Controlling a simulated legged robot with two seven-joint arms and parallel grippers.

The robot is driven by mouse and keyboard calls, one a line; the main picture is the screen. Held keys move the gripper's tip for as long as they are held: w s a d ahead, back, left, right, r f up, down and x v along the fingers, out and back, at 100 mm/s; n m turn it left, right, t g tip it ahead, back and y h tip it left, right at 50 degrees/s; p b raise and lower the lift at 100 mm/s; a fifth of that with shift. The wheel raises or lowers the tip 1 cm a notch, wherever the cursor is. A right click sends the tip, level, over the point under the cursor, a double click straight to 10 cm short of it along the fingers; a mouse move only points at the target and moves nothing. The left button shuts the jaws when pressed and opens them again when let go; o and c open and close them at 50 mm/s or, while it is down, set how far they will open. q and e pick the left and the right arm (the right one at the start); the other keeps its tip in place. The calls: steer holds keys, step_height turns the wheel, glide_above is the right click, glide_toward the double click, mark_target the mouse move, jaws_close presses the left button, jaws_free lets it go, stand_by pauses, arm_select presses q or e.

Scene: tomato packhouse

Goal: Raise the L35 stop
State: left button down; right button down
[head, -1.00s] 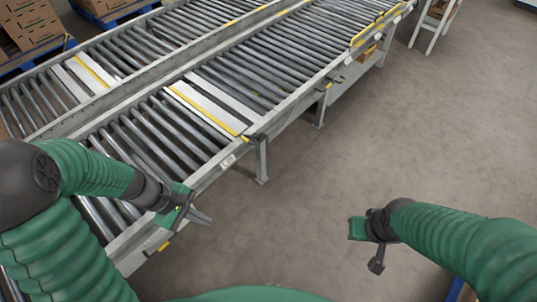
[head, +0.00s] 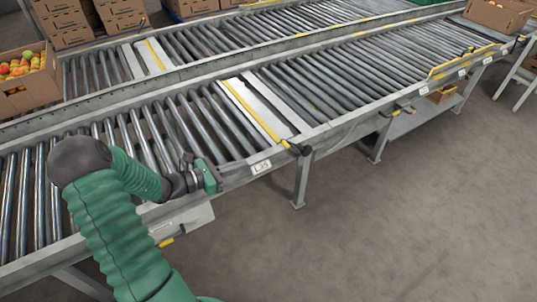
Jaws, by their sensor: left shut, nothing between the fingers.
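The L35 label (head: 262,167) is on the near side rail of the front roller conveyor. My left gripper (head: 217,180) is shut and empty at the near rail, left of the label and apart from the handle. My right gripper is out of view.
A second roller conveyor (head: 200,42) runs behind the front one. A carton of tomatoes (head: 22,98) stands at the far left; another carton (head: 497,16) is at the upper right. Another dark handle (head: 404,110) sits farther along the near rail. Concrete floor (head: 400,220) is clear at right.

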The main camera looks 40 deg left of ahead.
arm_select(q)
steer(key=r+b+x, duration=0.2)
steer(key=b+x, duration=0.4)
steer(key=x, duration=0.6)
steer(key=shift+w+d+r, duration=0.3)
steer(key=shift+w+r, duration=0.05)
steer(key=shift+w, duration=0.1)
